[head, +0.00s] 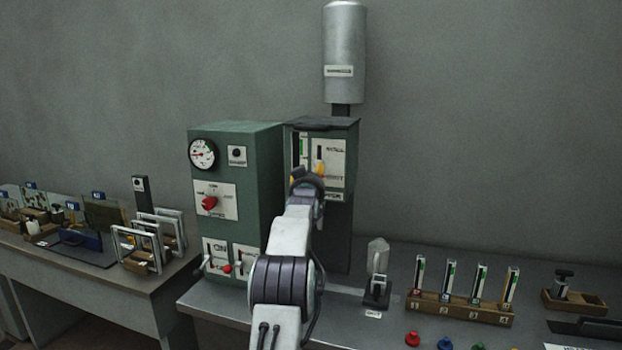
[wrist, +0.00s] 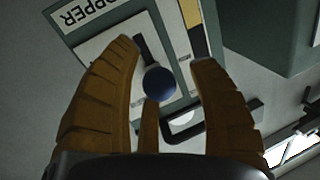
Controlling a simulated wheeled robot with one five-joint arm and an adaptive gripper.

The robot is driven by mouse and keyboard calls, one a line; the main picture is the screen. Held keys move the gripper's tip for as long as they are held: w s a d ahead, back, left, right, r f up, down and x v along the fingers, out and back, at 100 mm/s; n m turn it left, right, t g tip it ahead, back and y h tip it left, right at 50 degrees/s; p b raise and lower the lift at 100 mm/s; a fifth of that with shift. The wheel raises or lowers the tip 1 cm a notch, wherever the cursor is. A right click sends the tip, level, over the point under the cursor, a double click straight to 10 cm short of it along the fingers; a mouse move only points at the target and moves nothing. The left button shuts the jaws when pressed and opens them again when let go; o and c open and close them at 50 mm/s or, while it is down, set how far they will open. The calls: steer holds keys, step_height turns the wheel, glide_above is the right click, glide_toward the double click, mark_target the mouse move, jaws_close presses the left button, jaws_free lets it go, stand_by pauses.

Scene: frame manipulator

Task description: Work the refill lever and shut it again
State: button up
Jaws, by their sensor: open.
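The dark blue round knob (wrist: 160,83) of a lever shows in the wrist view, in front of a white panel (wrist: 88,48). The panel is on the green dispenser box (head: 350,172), under a silver cylinder, and carries lettering that reads "HOPPER" in the wrist view. My gripper (wrist: 165,62) is open, with its brown-yellow fingers on both sides of the knob; I cannot tell whether any finger touches it. In the head view my gripper (head: 308,178) is at the front of the box, and my arm hides the box's lower part and the knob.
A taller green cabinet (head: 262,185) with a gauge and red knob stands just left of the box. On the bench to the right are a small clear-topped stand (head: 377,285), a wooden rack (head: 460,308) of strips and several coloured knobs.

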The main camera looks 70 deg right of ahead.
jaws_close()
stand_by(0.4)
